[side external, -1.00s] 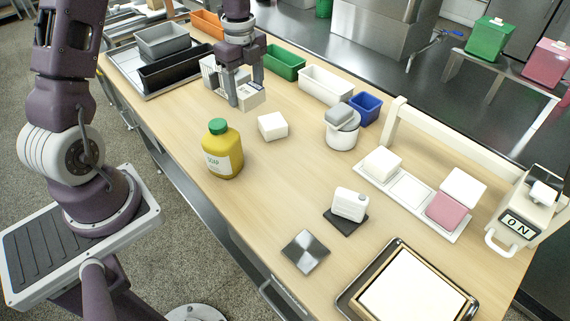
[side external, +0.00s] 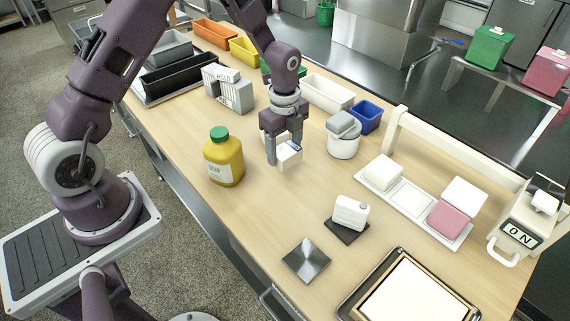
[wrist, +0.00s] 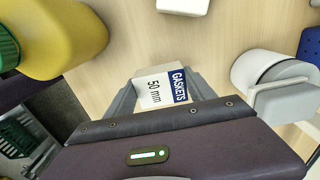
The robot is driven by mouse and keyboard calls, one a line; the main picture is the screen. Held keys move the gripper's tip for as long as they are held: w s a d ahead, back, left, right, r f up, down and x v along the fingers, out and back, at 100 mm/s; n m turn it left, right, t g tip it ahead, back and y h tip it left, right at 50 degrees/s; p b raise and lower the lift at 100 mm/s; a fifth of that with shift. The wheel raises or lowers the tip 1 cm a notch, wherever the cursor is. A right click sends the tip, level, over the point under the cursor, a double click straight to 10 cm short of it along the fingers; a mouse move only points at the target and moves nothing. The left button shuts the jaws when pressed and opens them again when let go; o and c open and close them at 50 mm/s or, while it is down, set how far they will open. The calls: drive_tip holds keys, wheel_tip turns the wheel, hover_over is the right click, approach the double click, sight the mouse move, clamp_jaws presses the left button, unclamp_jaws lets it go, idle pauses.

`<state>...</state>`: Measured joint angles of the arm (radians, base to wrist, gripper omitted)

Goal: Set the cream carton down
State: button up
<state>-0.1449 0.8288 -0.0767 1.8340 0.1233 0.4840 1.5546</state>
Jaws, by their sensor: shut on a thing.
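My gripper (side external: 280,150) is shut on a small cream carton (side external: 290,157) and points down over the middle of the table. In the wrist view the carton (wrist: 160,88) sits between the two fingers, its top reading "GASKETS 50 mm" with a blue band. In the side view its lower part shows below the fingers. I cannot tell whether its base touches the wooden table (side external: 220,215). A plain white block (wrist: 183,5) lies on the table, cut off at the top of the wrist view; in the side view my gripper mostly hides it.
A yellow soap bottle (side external: 223,160) with a green cap stands left of my gripper. A white pot (side external: 343,145) with a grey block on top stands right. A grey-and-white carton (side external: 230,90) stands behind, and a blue bin (side external: 366,113) beyond the pot.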

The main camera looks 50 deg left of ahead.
drive_tip(key=shift+f, duration=2.3)
drive_tip(key=o, duration=1.4)
drive_tip(key=shift+f, duration=0.1)
